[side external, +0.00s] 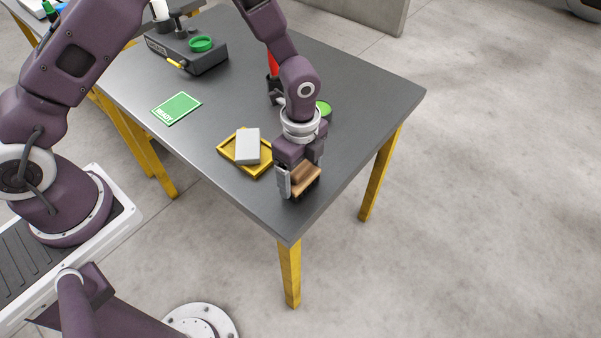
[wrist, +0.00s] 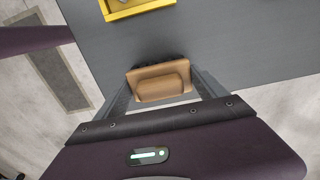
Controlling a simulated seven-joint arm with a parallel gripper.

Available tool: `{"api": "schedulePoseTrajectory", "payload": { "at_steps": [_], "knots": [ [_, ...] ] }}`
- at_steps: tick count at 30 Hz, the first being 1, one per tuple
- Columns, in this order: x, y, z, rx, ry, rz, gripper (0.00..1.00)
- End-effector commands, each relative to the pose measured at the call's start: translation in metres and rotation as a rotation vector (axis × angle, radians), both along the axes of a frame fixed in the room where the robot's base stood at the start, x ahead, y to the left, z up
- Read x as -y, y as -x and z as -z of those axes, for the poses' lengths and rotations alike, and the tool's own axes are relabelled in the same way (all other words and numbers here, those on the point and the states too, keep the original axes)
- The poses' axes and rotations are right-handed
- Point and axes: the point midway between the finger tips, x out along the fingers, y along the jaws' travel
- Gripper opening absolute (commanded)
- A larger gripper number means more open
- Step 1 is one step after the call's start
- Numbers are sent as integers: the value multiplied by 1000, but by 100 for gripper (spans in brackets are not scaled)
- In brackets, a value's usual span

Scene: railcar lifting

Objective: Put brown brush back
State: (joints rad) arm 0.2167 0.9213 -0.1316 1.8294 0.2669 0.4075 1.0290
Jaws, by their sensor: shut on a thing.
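The brown brush (side external: 305,180) has a tan wooden back and dark bristles underneath. My gripper (side external: 298,182) is shut on it near the front corner of the dark table. In the wrist view the brush (wrist: 160,83) sits between the two fingers of my gripper (wrist: 162,90). I cannot tell whether its bristles touch the table top.
A yellow tray (side external: 231,155) with a grey-white block (side external: 248,146) stands just left of my gripper. A green READY card (side external: 177,108), a dark device with a green ring (side external: 201,44), and a partly hidden green round thing (side external: 324,108) are on the table (side external: 350,85).

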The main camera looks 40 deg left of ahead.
Motion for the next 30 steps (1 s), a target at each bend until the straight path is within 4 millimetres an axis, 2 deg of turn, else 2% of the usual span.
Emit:
{"api": "schedulePoseTrajectory", "payload": {
  "at_steps": [1, 10, 11, 13, 20, 22, 26, 30],
  "knots": [
    [0, 0, 5, 0, 0, 1, 44],
    [0, 0, 8, 0, 0, 1, 44],
    [0, 0, 8, 1, 0, 0, 85],
    [0, 0, 7, 1, 0, 0, 99],
    [0, 0, 6, 1, 1, 0, 100],
    [0, -1, 0, 4, 2, 0, 100],
    [0, -1, -30, 7, 3, 0, 100],
    [0, -2, -69, 8, 3, -1, 100]
  ]
}}
